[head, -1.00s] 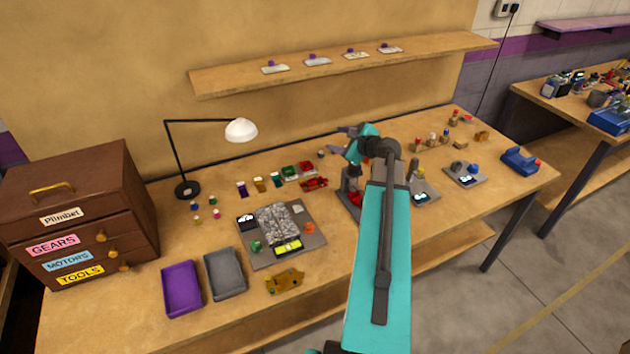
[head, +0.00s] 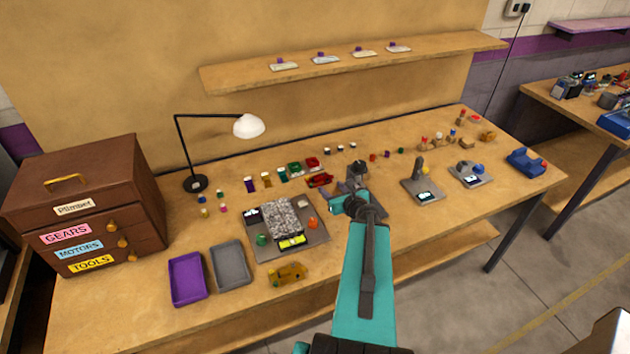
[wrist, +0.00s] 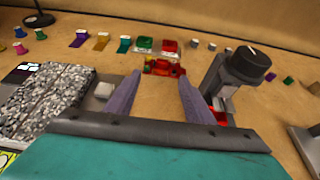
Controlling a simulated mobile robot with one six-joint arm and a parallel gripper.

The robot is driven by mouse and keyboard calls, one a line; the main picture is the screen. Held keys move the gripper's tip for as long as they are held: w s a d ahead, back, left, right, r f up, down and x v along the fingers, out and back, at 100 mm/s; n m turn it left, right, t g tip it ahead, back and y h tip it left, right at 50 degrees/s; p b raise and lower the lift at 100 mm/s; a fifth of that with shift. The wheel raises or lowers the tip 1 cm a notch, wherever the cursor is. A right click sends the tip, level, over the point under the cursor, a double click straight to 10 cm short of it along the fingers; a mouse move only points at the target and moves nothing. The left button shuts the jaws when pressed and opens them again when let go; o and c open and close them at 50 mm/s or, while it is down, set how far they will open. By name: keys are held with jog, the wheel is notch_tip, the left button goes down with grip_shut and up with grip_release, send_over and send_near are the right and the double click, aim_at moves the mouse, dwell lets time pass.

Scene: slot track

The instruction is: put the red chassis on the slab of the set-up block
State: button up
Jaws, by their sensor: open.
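The red chassis (wrist: 164,68) lies on the bench. In the wrist view it shows just beyond and between the tips of my gripper (wrist: 158,82), which is open and empty. In the head view the red chassis (head: 319,180) lies behind the set-up block's right back corner, and my gripper (head: 335,200) is just in front of it. The set-up block (head: 320,240) has a speckled grey slab (head: 283,217) with nothing on it. The slab also shows at the left of the wrist view (wrist: 55,100).
A grey press-like device with a dark knob (wrist: 250,65) stands close to the right finger. Red and green pieces (head: 312,162) lie behind the chassis. A purple tray (head: 187,279), a grey tray (head: 231,264) and a brown-yellow part (head: 288,274) lie at the front left.

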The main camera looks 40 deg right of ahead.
aim_at(318, 177)
jog(key=shift+d+f+b, duration=0.2)
jog(key=shift+f+b, duration=0.1)
jog(key=shift+b, duration=0.4)
jog(key=b+x, duration=0.2)
jog(key=b, duration=0.5)
jog(key=shift+w+d+f, duration=0.1)
jog(key=shift+w, duration=0.2)
jog(key=b+x, duration=0.2)
jog(key=b, duration=0.3)
jog(key=shift+w+d+f, duration=0.15)
jog(key=shift+w, duration=0.15)
jog(key=shift+w+d+f, duration=0.1)
jog(key=shift+w+d, duration=0.2)
jog(key=shift+w, duration=0.35)
jog(key=shift+w+d+f, duration=0.2)
jog(key=shift+w+f, duration=0.15)
jog(key=shift+w, duration=0.25)
jog(key=shift+p+x, duration=0.7)
jog(key=shift+x, duration=1.9)
jog(key=shift+d, duration=0.1)
jog(key=c, duration=1.1)
